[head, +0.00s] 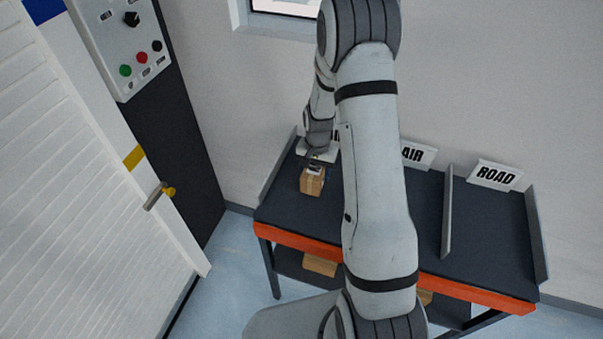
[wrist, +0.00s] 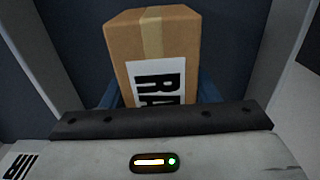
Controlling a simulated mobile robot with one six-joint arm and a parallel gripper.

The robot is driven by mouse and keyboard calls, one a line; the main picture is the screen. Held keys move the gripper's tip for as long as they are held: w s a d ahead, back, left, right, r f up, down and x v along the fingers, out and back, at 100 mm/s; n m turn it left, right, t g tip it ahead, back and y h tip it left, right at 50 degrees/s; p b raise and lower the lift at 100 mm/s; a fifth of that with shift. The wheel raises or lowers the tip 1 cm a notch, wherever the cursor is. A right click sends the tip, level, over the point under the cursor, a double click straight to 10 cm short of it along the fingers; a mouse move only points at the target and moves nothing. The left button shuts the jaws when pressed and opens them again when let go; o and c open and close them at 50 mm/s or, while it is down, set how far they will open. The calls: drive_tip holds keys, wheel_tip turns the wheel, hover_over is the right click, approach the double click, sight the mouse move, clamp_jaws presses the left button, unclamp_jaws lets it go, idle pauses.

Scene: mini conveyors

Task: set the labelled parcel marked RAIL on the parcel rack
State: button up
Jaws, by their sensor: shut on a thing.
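The parcel (head: 312,182) is a small brown cardboard box with a pale tape strip. In the wrist view the parcel (wrist: 181,40) shows a white label with the letters "RA", the rest hidden by my gripper's body. My gripper (head: 317,168) is shut on the parcel, with blue finger parts just visible on both sides of it in the wrist view. The parcel rack (head: 420,277) is a dark-topped table with an orange front edge. The parcel is over its left bay; I cannot tell whether it touches the surface.
An "AIR" sign (head: 417,155) and a "ROAD" sign (head: 495,175) stand at the rack's back. A grey divider (head: 447,212) separates bays. More brown boxes (head: 320,265) lie on the lower shelf. A white door (head: 80,200) and a control panel (head: 125,45) are at left.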

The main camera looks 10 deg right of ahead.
drive_tip(key=shift+f, duration=0.4)
drive_tip(key=shift+d+f, duration=0.1)
drive_tip(key=o, duration=1.2)
